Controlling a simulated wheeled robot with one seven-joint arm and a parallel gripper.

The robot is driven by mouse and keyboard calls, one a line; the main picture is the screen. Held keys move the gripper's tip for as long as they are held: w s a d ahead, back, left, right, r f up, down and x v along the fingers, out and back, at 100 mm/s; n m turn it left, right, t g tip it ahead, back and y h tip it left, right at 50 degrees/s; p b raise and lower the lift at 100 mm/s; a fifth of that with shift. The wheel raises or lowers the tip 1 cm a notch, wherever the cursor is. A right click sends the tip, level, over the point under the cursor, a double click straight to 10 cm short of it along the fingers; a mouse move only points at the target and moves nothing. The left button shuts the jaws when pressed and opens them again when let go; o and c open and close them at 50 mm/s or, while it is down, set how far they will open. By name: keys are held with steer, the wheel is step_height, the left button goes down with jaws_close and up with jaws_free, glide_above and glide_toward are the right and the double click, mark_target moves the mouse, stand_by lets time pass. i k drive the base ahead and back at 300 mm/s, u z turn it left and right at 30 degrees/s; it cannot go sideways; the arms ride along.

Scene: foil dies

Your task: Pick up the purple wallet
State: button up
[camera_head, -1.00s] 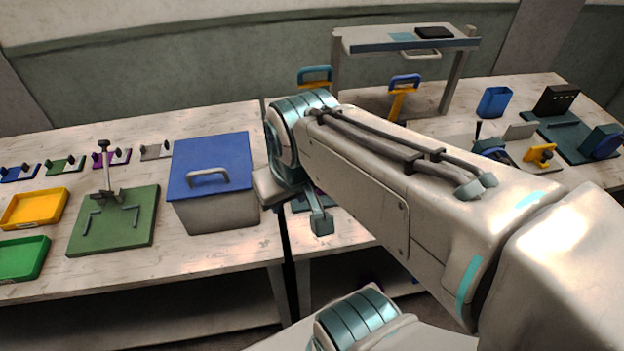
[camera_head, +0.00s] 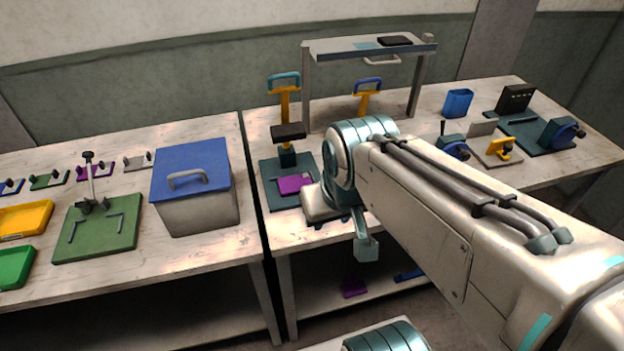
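A flat purple piece (camera_head: 294,184), which looks like the wallet, lies on the teal base of a press (camera_head: 276,196), under its dark head. My gripper (camera_head: 324,205) is just to the right of this base, partly hidden behind my arm. Its fingers do not show clearly, so I cannot tell whether it is open or shut. Another purple piece (camera_head: 354,286) lies on the lower shelf below the table; its exact form is too small to tell.
A grey box with a blue lid (camera_head: 192,168) stands left of the press, across the gap between tables. A raised grey shelf (camera_head: 330,48) stands behind. A blue bin (camera_head: 458,103) and several fixtures stand at the right. A green fixture board (camera_head: 110,240) lies at left.

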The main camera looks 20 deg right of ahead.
mark_target(287, 186)
steer(key=i, duration=0.4)
steer(key=z, duration=0.05)
steer(key=k, duration=1.35)
steer(key=z, duration=0.75)
steer(key=i, duration=1.55)
steer(key=u, duration=0.8)
